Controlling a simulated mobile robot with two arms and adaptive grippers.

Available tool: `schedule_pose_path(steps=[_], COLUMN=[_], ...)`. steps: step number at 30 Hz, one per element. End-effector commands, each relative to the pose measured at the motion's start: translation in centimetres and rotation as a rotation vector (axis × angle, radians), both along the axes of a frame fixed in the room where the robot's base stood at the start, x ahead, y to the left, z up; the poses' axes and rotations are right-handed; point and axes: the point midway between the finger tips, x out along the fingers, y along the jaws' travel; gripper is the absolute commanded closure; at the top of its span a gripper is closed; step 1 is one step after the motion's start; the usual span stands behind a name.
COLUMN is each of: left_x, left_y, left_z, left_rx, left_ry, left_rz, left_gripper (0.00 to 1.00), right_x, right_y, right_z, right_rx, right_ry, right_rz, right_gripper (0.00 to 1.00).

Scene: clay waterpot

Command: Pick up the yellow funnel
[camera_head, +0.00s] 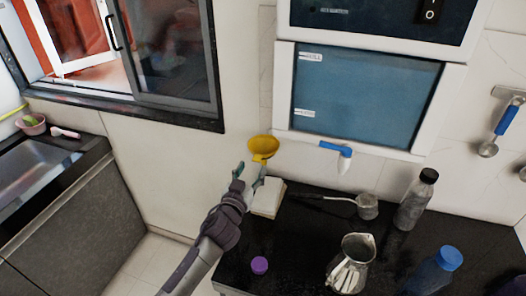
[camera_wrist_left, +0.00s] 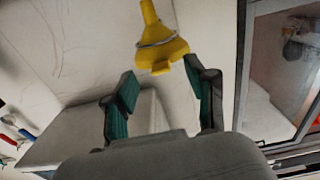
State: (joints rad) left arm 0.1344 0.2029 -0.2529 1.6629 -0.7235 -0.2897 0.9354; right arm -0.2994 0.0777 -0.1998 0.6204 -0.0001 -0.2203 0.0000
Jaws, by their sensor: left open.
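The yellow funnel (camera_head: 263,147) is at the wall, above the back left corner of the black counter. In the left wrist view the funnel (camera_wrist_left: 163,47) is at the top centre, with a thin grey ring around its body. My left gripper (camera_head: 250,174) is just below and left of the funnel in the head view. In the left wrist view the two green-padded fingers of this gripper (camera_wrist_left: 160,85) are apart with nothing between them. The funnel's wide end faces the gap between the fingertips and appears clear of both. My right gripper is not in view.
A white block (camera_head: 268,199) stands on the counter beside my left gripper. A blue-handled tap (camera_head: 337,149) juts from the wall unit to the right. An open window is at upper left.

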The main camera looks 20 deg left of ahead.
Motion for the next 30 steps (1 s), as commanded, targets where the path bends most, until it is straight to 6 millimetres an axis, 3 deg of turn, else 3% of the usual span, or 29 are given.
schedule_pose_path(steps=[4,7,17,26,30], left_x=[2.5,3.7,4.3,4.2,4.2], left_y=[-0.2,-0.2,-0.2,-0.2,-0.2], left_z=[1.2,0.7,0.6,0.6,0.6], left_rx=[0.001,-0.001,-0.001,0.0,0.0], left_ry=[-0.002,-0.001,-0.001,-0.001,-0.001], left_rz=[-0.001,0.001,0.0,0.0,0.0], left_gripper=[0.44,0.44,0.45,0.95,0.98], right_x=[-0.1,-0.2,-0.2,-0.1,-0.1], right_y=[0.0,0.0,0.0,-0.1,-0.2], right_z=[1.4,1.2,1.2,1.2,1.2], right_rx=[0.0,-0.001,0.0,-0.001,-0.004], right_ry=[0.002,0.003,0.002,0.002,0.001], right_rz=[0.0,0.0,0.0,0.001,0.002], right_gripper=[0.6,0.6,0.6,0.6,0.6])
